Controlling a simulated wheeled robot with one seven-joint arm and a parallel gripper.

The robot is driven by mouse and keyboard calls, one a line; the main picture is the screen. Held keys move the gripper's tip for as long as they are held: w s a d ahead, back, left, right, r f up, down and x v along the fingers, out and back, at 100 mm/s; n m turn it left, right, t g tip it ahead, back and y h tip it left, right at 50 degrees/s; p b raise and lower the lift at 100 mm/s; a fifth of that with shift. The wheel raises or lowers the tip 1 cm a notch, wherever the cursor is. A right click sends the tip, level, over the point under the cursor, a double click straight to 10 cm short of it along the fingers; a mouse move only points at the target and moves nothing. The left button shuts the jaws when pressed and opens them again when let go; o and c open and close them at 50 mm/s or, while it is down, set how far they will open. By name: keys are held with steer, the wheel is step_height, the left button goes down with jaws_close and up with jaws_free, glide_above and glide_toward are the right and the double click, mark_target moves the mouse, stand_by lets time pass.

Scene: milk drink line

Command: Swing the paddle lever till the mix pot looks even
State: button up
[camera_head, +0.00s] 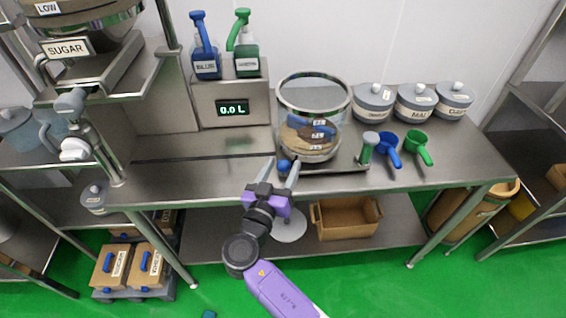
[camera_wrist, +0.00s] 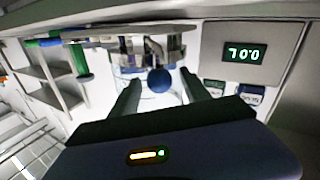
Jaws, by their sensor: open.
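The mix pot (camera_head: 312,98) is a clear vessel with a steel rim on the steel counter. Brown and bluish patches show low inside it; I cannot tell which are contents and which are seen through the wall. A blue ball knob (camera_head: 284,165), apparently the paddle lever's end, is at the pot's front left. My gripper (camera_head: 281,170) is open, its fingers on either side of the knob. In the wrist view the knob (camera_wrist: 160,79) shows between the two fingertips (camera_wrist: 159,88), with no clear contact. The paddle and most of the lever are hidden.
A display box (camera_head: 232,109) reading 0.0 L stands left of the pot, with blue and green handled containers on top. The counter's left part is clear.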

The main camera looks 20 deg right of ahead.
steer(key=shift+w+d, duration=0.35)
steer(key=shift+w, duration=0.05)
jaws_close()
stand_by(1.3)
